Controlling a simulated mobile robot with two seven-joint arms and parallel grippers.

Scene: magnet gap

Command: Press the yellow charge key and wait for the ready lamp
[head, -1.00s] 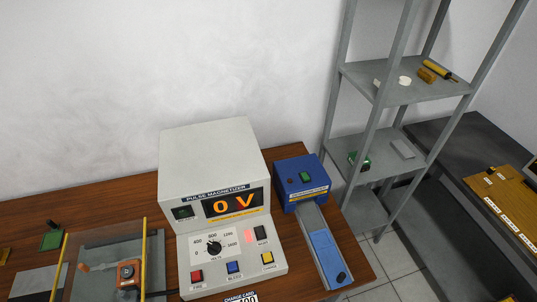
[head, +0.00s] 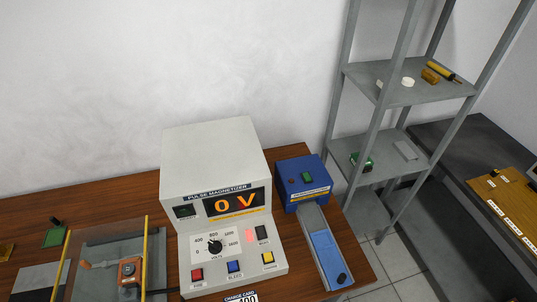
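The white pulse magnetizer (head: 212,160) stands on the brown wooden table. Its display (head: 236,203) reads 0 V in orange. On its sloped panel are a yellow key (head: 268,258) at the lower right, a blue key (head: 234,267) marked BLEED and a red key (head: 197,275). A black dial (head: 215,247) sits in a volts scale, and a dark key (head: 262,232) is at the upper right. A pinkish-red lit patch (head: 249,237) glows beside the dark key. A small dark green indicator (head: 185,211) left of the display looks unlit. Neither gripper is in view.
A blue box (head: 303,182) with a sliding blue tray (head: 327,258) stands right of the magnetizer. A clear guard with yellow posts (head: 147,245) and an orange clamp (head: 130,270) is at left. A grey shelf rack (head: 392,140) stands behind right. A card marked 400 lies in front.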

